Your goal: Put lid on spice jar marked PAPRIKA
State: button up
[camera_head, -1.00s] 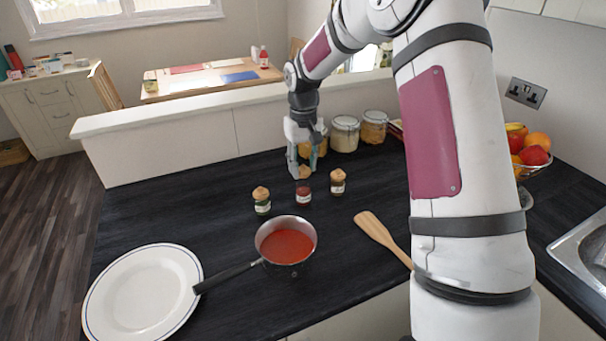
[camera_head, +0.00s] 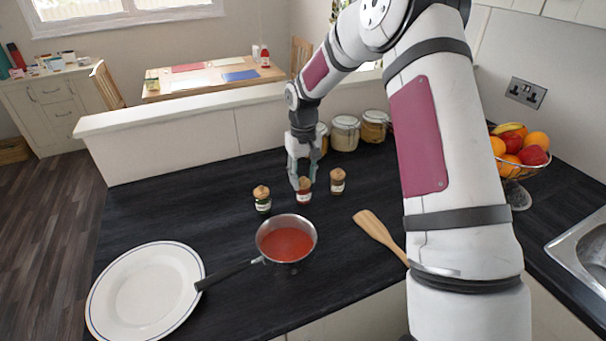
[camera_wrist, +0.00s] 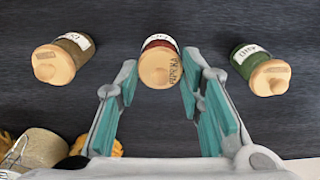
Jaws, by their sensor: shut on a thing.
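The red-filled spice jar (camera_head: 304,198) stands upright on the dark counter, in the middle of a row of three jars. It also shows in the wrist view (camera_wrist: 160,43) with part of its label. A round wooden lid (camera_wrist: 158,68) with dark lettering that seems to read PAPRIKA is over its mouth. My gripper (camera_head: 303,184) is shut on this lid, pointing down, one finger on each side. The lid looks in line with the jar; I cannot tell whether it is fully seated.
A green lidded jar (camera_head: 262,201) is to the left and a brown lidded jar (camera_head: 337,182) to the right. A saucepan of red sauce (camera_head: 286,243) is in front. Large glass jars (camera_head: 345,135) stand behind. A wooden spatula (camera_head: 377,236) and a plate (camera_head: 190,262) lie farther out.

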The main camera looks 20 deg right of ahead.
aim_at(303, 177)
jog(key=o, duration=0.8)
jog(key=shift+o, duration=0.2)
notch_tip(303, 177, up, 12)
jog(key=b, duration=0.2)
jog(key=s+a+r+t, duration=0.1)
jog(key=s+a+r, duration=0.2)
jog(key=s+r, duration=0.45)
jog(key=s+a+r+t, duration=0.2)
jog(key=s, duration=1)
jog(key=s+a+r+t, duration=0.1)
jog(key=s+a+t, duration=0.1)
jog(key=s, duration=1.1)
jog(key=shift+s+a+r, duration=0.15)
jog(key=shift+a+r, duration=0.2)
jog(key=shift+a, duration=0.25)
